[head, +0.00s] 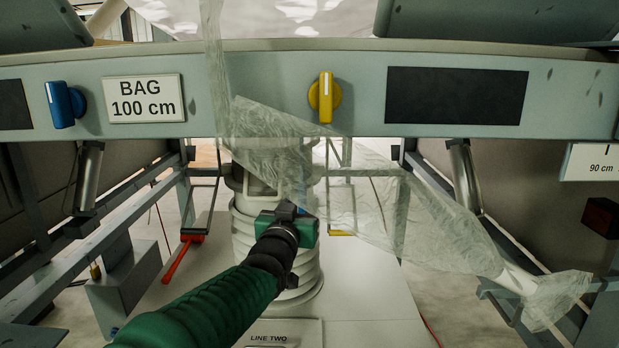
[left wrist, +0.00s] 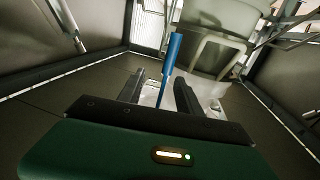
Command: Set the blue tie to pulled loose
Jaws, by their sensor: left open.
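The blue tie (left wrist: 170,62) shows in the left wrist view as a thin blue strip or handle, nearly upright and leaning slightly right at its top. My left gripper (left wrist: 160,82) is open, with one dark finger on each side of the tie's lower part. I cannot tell whether either finger touches it. In the head view, my left gripper (head: 289,210) is in front of the pale ribbed spout (head: 248,235), under the grey crossbeam. There the gripper's body hides most of the tie. My right gripper is not in view.
A crumpled translucent sheet (head: 370,200) hangs across the middle and right. The crossbeam (head: 280,85) carries a blue knob (head: 63,104) and a yellow knob (head: 325,97). A red handle (head: 180,258) stands left of the spout. Metal frames flank both sides.

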